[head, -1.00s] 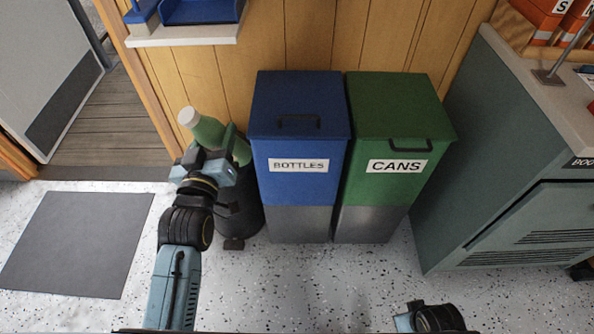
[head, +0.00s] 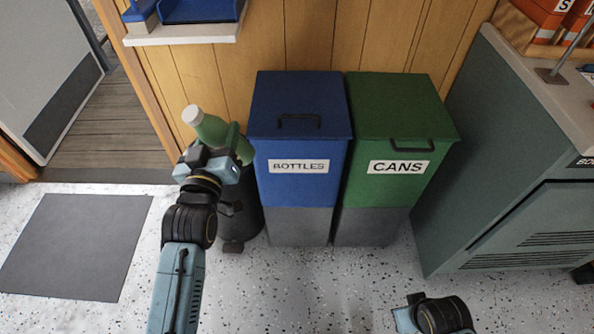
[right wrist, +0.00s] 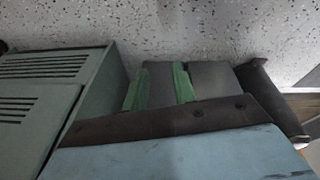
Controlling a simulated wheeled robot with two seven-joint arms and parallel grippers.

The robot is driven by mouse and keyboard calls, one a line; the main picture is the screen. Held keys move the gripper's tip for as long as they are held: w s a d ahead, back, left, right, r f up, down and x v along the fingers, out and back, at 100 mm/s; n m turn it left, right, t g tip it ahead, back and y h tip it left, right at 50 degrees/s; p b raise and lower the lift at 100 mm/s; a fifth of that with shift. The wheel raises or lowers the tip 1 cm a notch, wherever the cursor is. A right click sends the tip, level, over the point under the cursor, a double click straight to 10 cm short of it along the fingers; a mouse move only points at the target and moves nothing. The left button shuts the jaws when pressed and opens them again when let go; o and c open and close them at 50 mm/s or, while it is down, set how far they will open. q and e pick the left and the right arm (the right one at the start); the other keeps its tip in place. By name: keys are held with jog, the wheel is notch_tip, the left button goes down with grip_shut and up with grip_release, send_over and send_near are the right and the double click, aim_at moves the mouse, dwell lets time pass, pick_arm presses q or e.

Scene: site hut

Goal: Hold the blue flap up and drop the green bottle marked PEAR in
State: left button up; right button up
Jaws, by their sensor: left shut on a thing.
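The green bottle (head: 213,129) with a white cap is tilted, cap to the upper left. My left gripper (head: 217,155) is shut on it, just left of the blue bin. No PEAR marking is readable; the gripper covers part of the bottle. The blue flap (head: 300,95) lies closed on the bin labelled BOTTLES (head: 298,185), with a dark handle near its front edge. My right gripper shows in the right wrist view (right wrist: 159,88), its two green-faced fingers apart with nothing between them. It is far from the flap; only its arm's wrist shows in the head view.
A green bin labelled CANS (head: 385,185) stands right beside the blue one. A black bin (head: 241,215) stands to its left, behind my left arm. A grey-green cabinet (head: 490,190) is at right. A grey mat (head: 75,245) lies at left. The floor in front is clear.

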jog(key=w+a+r+m+t+y, duration=0.2)
jog(key=w+a+r+m+y, duration=0.1)
jog(key=w+a, duration=0.55)
jog(key=m+t+y, duration=0.8)
jog(key=m, duration=0.2)
send_near(309, 116)
jog(key=shift+x, duration=5.1)
jog(key=shift+f, duration=0.2)
jog(key=shift+s, duration=0.1)
grip_shut()
